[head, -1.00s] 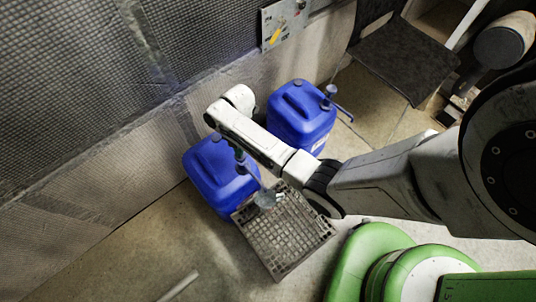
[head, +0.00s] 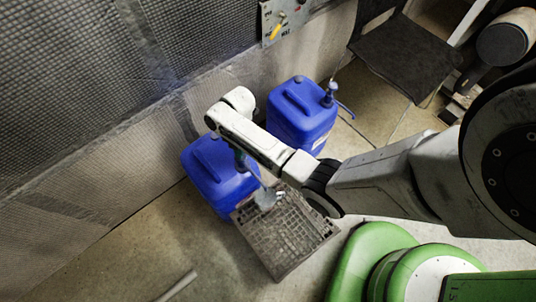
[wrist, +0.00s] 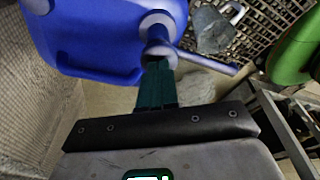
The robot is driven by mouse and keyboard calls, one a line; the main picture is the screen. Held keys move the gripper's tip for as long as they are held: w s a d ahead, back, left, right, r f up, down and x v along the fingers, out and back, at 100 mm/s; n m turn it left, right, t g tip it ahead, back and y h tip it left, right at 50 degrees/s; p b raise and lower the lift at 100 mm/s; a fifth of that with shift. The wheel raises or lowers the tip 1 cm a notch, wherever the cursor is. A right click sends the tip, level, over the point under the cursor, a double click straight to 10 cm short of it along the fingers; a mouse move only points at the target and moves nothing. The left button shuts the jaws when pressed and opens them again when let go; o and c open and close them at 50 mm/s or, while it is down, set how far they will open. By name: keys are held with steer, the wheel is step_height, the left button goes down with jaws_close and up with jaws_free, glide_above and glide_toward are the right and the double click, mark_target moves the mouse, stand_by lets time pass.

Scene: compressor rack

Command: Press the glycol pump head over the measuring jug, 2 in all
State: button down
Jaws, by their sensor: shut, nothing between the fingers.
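The left blue canister (head: 208,172) carries a grey-blue pump; its pump head (wrist: 159,50) shows in the wrist view, with a spout (wrist: 208,62) reaching right toward the jug. My gripper (wrist: 160,68) is shut and empty, its dark teal fingertips right at the pump head. I cannot tell whether they press on it. In the head view my arm partly hides the pump top. The grey translucent measuring jug (head: 265,199) stands on a grey grated crate (head: 290,240) beside the canister; it also shows in the wrist view (wrist: 211,30).
A second blue canister (head: 298,122) with its own pump (head: 331,92) stands behind my arm. A quilted wall (head: 90,130) runs along the left, with a switch panel (head: 284,20) on it. A pale bar (head: 178,286) lies on the open floor at the lower left.

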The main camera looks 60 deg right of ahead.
steer(key=shift+f, duration=0.3)
steer(key=shift+r, duration=0.1)
steer(key=shift+r+p, duration=2.35)
steer(key=shift+p, duration=0.05)
steer(key=shift+r, duration=0.1)
step_height(320, 180, up, 6)
steer(key=p, duration=0.6)
